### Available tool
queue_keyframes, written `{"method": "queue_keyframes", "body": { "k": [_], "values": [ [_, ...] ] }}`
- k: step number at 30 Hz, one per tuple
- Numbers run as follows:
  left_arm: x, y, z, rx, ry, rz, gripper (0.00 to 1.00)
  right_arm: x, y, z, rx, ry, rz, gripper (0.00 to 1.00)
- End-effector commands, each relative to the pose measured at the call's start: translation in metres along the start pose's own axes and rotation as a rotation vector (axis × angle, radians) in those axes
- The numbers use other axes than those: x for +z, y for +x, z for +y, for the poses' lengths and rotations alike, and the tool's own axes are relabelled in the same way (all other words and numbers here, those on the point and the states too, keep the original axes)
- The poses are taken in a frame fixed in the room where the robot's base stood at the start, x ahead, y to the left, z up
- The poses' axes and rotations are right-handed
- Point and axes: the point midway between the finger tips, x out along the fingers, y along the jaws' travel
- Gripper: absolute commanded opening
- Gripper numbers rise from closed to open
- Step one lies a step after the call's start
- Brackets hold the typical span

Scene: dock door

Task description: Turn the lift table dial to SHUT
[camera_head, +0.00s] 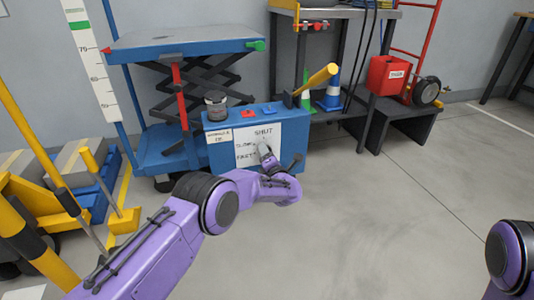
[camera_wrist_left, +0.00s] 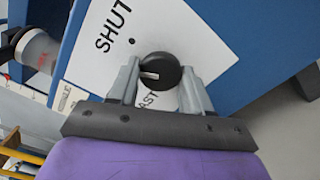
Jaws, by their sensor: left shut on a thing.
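The dial (camera_wrist_left: 162,70) is a round black knob on a white label plate (camera_wrist_left: 200,40) of the blue control box. Its white mark faces left in the left wrist view, away from the dot beside the word SHUT. My left gripper (camera_wrist_left: 158,82) is shut on the dial, one finger on each side. Part of FAST shows below the dial; a finger hides the lettering between. In the head view the left gripper (camera_head: 266,152) covers most of the dial, and SHUT is printed above it on the blue box (camera_head: 293,133). My right gripper is out of view.
The blue lift table (camera_head: 185,42) stands behind the box. A jar (camera_head: 216,106), a red button (camera_head: 249,113) and a yellow-handled lever (camera_head: 316,79) sit at the box top. Yellow equipment (camera_head: 125,221) is at left. The floor at right is clear.

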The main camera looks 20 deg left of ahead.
Motion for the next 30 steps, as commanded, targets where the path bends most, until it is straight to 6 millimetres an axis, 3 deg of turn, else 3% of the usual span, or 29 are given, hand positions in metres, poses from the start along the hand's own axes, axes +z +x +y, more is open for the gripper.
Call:
{"method": "queue_keyframes", "body": {
  "k": [15,30],
  "values": [
    [0.001,0.000,0.001,0.000,0.387,-0.001,0.18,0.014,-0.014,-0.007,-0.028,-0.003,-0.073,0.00],
    [0.001,0.000,0.001,0.000,0.497,-0.001,0.18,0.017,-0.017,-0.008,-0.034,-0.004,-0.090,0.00]
  ]
}}
